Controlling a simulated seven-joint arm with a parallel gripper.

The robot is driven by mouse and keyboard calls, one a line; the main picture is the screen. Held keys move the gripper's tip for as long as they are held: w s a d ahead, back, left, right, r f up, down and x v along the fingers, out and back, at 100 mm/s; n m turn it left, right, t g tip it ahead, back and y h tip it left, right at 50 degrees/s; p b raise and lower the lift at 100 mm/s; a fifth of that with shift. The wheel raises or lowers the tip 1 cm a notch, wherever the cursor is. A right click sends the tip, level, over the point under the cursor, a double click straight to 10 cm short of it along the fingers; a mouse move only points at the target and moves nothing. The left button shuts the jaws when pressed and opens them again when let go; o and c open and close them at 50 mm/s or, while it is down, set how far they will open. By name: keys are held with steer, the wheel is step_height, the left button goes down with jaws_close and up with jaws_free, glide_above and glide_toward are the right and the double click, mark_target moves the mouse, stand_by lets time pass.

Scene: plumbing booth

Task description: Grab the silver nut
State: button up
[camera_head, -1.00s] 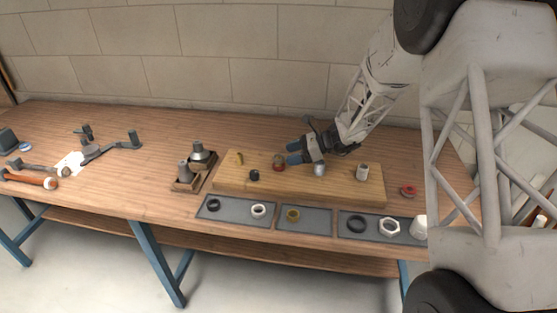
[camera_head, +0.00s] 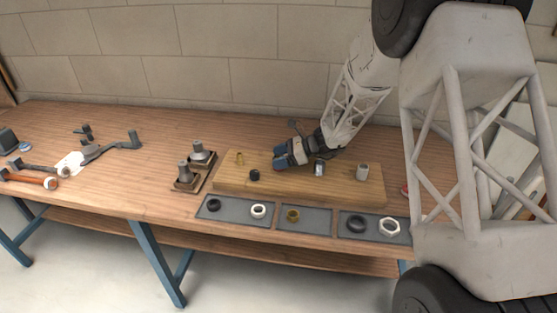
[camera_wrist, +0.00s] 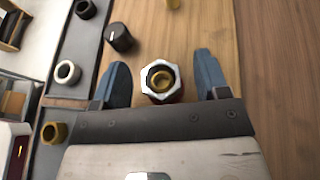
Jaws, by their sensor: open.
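In the wrist view a silver hex nut (camera_wrist: 157,95) sits between the fingers of my gripper (camera_wrist: 161,67). A brass-coloured ring shows inside it and a red part shows beneath it. My gripper is open, with one blue-tipped finger on each side and visible gaps to the nut. In the head view my gripper (camera_head: 281,160) is low over the middle of the wooden board (camera_head: 300,190) and hides this nut. A larger pale hex nut (camera_head: 389,227) lies in the right grey tray at the table's front.
A black fitting (camera_wrist: 120,37) stands left of my fingers, and a brass piece (camera_wrist: 173,3) lies beyond. Silver fittings (camera_head: 319,169) (camera_head: 362,172) stand right on the board. Grey trays (camera_head: 233,213) with rings line the front.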

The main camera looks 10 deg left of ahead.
steer(key=c, duration=1)
steer(key=shift+r, duration=0.1)
steer(key=shift+r, duration=0.65)
step_height(320, 180, up, 2)
steer(key=shift+r, duration=0.1)
steer(key=s+d, duration=0.2)
steer(key=s, duration=0.3)
steer(key=s+d+r, duration=0.1)
steer(key=s+d, duration=0.1)
steer(key=s, duration=0.3)
steer(key=s+d, duration=0.2)
steer(key=s, duration=0.2)
steer(key=shift+s+d+r, duration=0.1)
steer(key=shift+s+r, duration=0.05)
steer(key=shift+s, duration=0.25)
